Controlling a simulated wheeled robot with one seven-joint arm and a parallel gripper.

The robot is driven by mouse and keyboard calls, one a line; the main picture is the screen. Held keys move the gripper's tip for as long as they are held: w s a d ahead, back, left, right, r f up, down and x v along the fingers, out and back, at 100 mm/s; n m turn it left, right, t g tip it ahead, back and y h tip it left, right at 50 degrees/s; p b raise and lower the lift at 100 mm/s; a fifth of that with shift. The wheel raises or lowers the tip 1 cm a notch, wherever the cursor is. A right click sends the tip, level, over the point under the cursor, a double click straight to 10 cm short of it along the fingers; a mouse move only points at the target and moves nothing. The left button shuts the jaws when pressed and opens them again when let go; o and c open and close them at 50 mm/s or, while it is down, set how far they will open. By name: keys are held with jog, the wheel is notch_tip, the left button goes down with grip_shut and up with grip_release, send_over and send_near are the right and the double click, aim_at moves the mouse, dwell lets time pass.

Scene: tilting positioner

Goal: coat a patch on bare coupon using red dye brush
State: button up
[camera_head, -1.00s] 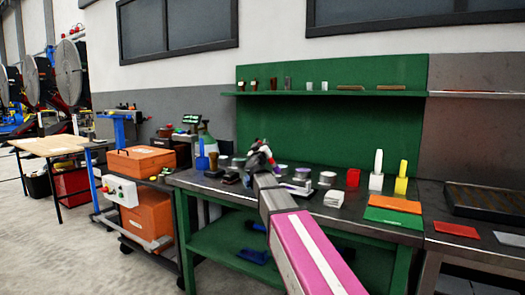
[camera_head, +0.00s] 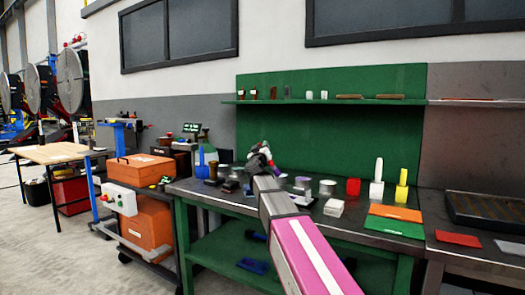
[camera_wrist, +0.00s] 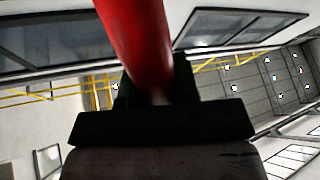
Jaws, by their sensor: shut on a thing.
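My gripper (camera_head: 262,156) is up above the workbench, small and partly hidden behind my arm in the head view. In the wrist view my gripper (camera_wrist: 155,95) is shut on a thick red handle, taken as the red dye brush (camera_wrist: 138,40). The handle runs up out of the picture, and its bristles cannot be seen. A flat pale grey plate (camera_head: 511,247), possibly the bare coupon, lies on the right bench beside a flat red plate (camera_head: 458,239). Both are well apart from my gripper.
A dark tray (camera_head: 485,212) sits at right. A green shelf (camera_head: 330,101) overhangs the bench.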

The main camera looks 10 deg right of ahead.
jog(key=shift+f, duration=0.1)
dwell(0.5)
jog(key=shift+w+d+f, duration=0.25)
jog(key=shift+d+f, duration=0.25)
jog(key=shift+f, duration=0.25)
jog(key=shift+w+d, duration=0.1)
jog(key=shift+d, duration=0.05)
